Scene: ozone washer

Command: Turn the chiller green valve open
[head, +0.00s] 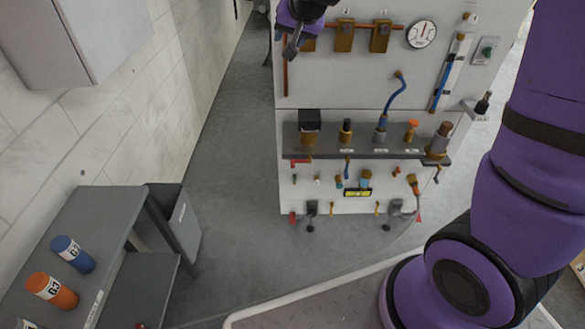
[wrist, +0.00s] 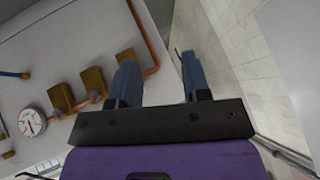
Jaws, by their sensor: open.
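No part is clearly readable as the chiller green valve. A small green knob or button (head: 487,51) sits on a light plate at the panel's upper right in the head view. My gripper (head: 292,44) is at the panel's upper left edge, in front of the copper pipe. In the wrist view my gripper (wrist: 160,65) has its two blue-grey fingers apart with nothing between them. The copper pipe (wrist: 145,42) and brown block valves (wrist: 94,82) are left of the fingers there.
The white panel (head: 345,75) carries a round gauge (head: 421,34), which the wrist view also shows (wrist: 32,121), and a grey shelf (head: 365,151) with several fittings. A grey table (head: 95,215) with blue and orange cylinders stands lower left.

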